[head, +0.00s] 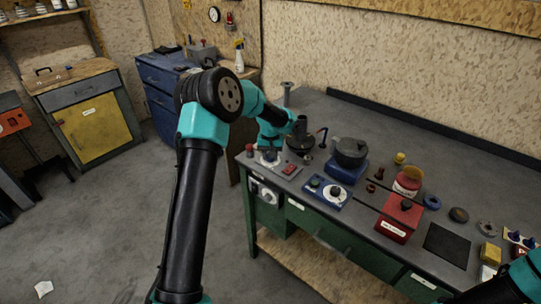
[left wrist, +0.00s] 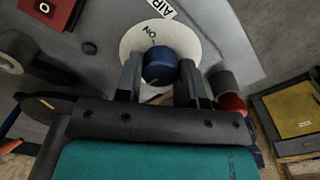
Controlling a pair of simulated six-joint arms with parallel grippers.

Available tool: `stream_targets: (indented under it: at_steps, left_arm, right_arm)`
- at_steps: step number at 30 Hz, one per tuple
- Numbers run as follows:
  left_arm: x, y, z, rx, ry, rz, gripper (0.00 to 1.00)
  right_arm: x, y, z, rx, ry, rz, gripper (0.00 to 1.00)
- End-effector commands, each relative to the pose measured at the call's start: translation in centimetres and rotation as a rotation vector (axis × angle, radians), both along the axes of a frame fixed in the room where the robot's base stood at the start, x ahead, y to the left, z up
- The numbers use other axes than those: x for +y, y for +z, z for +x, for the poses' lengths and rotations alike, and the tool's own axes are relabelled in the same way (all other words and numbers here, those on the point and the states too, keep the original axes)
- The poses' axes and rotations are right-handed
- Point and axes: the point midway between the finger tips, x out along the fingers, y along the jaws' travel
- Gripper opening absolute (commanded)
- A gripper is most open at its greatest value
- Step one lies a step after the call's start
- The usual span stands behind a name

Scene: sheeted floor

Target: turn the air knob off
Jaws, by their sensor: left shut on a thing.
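The air knob (left wrist: 160,66) is dark blue and round. It sits on a white dial plate (left wrist: 190,42) marked ON, beside an AIR label (left wrist: 158,8) in the left wrist view. My left gripper (left wrist: 160,80) has one finger on each side of the knob and is shut on it. The knob and fingertips are too small and covered to make out there. Only part of my right arm shows at the bottom right corner; its gripper is out of view.
A red switch (left wrist: 60,12) and a red button (left wrist: 232,104) flank the dial. Beside the panel stand a blue dial box (head: 327,191), a dark round pot on a blue base (head: 346,165) and a red box (head: 400,217). The floor before the bench (head: 110,240) is mostly clear.

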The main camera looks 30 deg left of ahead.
Motion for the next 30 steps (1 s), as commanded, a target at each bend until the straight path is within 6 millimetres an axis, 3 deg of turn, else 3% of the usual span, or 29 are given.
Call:
stream_targets:
  at_steps: [9,22,23,30]
  left_arm:
    - [0.05,0.1,0.02,-0.002,0.109,0.001,0.12]
    - [0.04,0.1,0.02,-0.002,0.119,0.001,0.12]
    - [0.04,0.1,0.02,-0.002,0.119,0.0,0.38]
    - [0.03,0.05,0.01,-0.001,0.118,0.0,0.61]
  right_arm:
    - [0.0,0.0,0.0,0.0,0.0,0.0,0.78]
    - [0.0,0.0,0.0,0.0,0.0,0.0,0.78]
    - [0.0,0.0,0.0,0.0,0.0,0.0,0.78]
    - [0.0,0.0,0.0,0.0,0.0,0.0,0.78]
